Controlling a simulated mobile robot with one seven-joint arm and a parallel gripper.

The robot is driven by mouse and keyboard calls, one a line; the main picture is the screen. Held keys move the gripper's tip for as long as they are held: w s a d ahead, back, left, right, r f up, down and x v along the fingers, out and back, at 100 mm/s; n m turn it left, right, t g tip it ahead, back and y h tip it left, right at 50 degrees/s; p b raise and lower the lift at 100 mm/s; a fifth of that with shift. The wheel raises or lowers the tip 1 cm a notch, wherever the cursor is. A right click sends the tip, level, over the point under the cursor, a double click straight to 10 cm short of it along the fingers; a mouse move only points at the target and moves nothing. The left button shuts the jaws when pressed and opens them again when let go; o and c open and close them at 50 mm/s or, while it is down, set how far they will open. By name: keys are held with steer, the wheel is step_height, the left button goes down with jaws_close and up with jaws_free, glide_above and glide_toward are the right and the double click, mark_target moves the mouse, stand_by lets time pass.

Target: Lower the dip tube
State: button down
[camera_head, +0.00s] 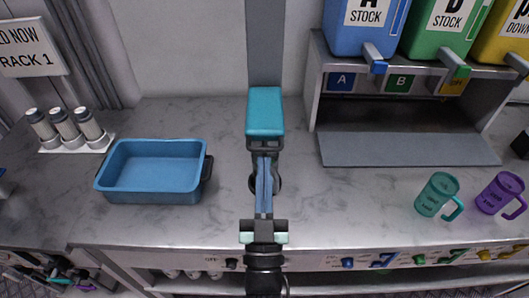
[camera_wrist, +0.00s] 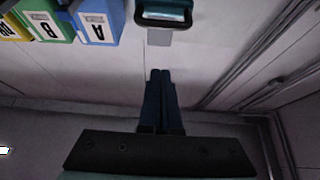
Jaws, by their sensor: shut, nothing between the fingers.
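No part is plainly recognisable as the dip tube. A teal block (camera_head: 265,112) with a dark grey bracket at its lower end stands in front of the grey wall strip; it also shows at the top of the wrist view (camera_wrist: 164,14), with a grey tab below it. My gripper (camera_head: 263,160) has its long blue fingers together and empty. In the head view the tips nearly meet the bracket; in the wrist view the fingertips (camera_wrist: 160,72) are apart from the block and tab. A dark round thing on the counter is partly hidden behind my fingers.
A blue tray (camera_head: 152,192) lies to the left, with white-and-grey bottles (camera_head: 65,124) behind it. Blue A (camera_head: 352,40), green B (camera_head: 430,45) and yellow stock containers sit on a metal rack at right. Teal (camera_head: 436,192) and purple (camera_head: 500,193) mugs stand at front right.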

steer(key=shift+b+v, duration=0.5)
steer(key=shift+v, duration=2)
steer(key=shift+w+f, duration=0.1)
steer(key=shift+f, duration=0.1)
